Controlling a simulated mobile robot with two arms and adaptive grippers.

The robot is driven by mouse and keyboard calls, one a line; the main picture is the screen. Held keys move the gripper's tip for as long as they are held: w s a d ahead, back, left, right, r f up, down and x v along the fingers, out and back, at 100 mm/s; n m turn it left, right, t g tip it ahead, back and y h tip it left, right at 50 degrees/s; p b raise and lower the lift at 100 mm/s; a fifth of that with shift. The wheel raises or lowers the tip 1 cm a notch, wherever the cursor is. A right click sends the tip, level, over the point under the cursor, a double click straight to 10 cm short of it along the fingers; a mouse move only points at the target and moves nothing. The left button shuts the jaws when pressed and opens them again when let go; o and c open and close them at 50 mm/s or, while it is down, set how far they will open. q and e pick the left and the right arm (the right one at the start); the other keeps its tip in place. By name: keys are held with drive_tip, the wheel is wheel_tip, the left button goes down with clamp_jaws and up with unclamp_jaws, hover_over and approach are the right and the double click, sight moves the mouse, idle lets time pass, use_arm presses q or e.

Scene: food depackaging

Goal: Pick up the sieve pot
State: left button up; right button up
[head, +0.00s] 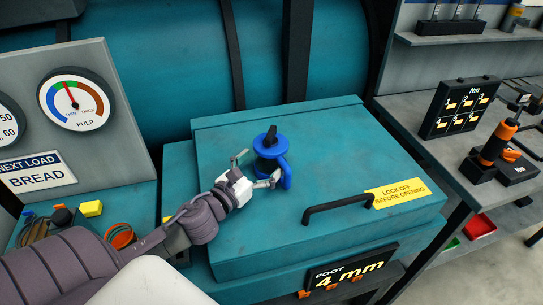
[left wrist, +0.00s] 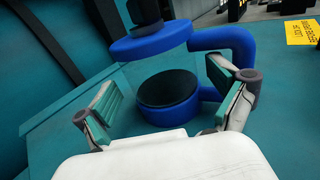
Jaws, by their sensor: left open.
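A blue and black item, which I take to be the sieve pot (head: 269,149), stands upright on the teal box lid. My left gripper (head: 256,169) is open, in front of the pot. In the left wrist view its jaws (left wrist: 166,105) spread to either side, the right finger overlapping the handle. Contact cannot be told. My right gripper is out of view.
The teal box lid (head: 235,245) has a black bar handle (head: 338,207) and a yellow lock-off label (head: 396,192) to the right. A gauge panel (head: 115,130) stands left. A grey bench (head: 425,100) with a tool stands right. The lid's front is clear.

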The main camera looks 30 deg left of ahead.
use_arm(q)
drive_tip(key=w, duration=0.3)
drive_tip(key=shift+w+p, duration=0.3)
drive_tip(key=shift+w, duration=0.1)
drive_tip(key=shift+s, duration=0.1)
drive_tip(key=c, duration=1.1)
